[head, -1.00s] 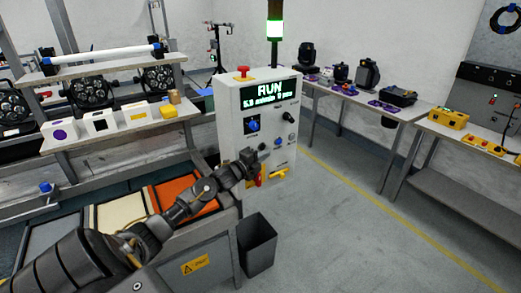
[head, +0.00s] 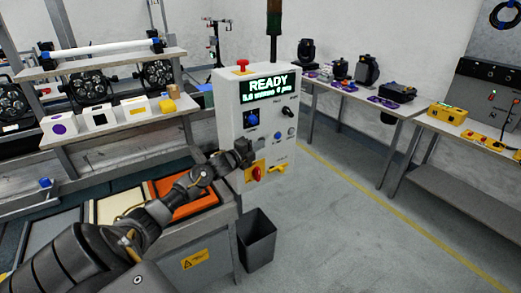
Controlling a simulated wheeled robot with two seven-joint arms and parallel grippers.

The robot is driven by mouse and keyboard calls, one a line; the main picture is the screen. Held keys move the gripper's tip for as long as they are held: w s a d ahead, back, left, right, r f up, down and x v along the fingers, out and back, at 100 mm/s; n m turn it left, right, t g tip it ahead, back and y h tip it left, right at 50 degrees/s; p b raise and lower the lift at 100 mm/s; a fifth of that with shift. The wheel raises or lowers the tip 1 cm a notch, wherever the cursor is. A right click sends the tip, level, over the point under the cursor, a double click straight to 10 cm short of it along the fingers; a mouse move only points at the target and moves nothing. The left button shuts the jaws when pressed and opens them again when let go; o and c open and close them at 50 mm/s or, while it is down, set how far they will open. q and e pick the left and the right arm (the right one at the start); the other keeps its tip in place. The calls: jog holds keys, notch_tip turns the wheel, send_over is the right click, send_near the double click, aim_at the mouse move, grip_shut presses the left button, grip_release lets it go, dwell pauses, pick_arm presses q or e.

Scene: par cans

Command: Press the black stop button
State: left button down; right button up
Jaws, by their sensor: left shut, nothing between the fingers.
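The white control cabinet (head: 228,120) stands in the middle, and its display (head: 269,87) reads READY. A small dark button (head: 263,141), which looks like the black stop button, is on the cabinet's front, between the blue selector and the red rotary switch. My left gripper (head: 246,149) is shut and empty, just left of that button and in front of the panel. It covers part of the panel's lower left; I cannot tell whether it touches. My right gripper is not in view.
A red mushroom button (head: 242,64) tops the cabinet. A blue selector (head: 251,118), a black knob (head: 288,113) and a red rotary switch (head: 257,173) are on its front. A grey bin (head: 257,240) stands below. The floor to the right is clear.

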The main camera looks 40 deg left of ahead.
pick_arm(q)
jog(key=shift+a+r, duration=0.25)
jog(key=shift+a, duration=0.25)
jog(key=s+d, duration=0.4)
jog(key=s, duration=0.7)
jog(key=shift+d+f+b, duration=0.2)
jog(key=shift+f+b, duration=0.05)
jog(key=shift+b, duration=0.2)
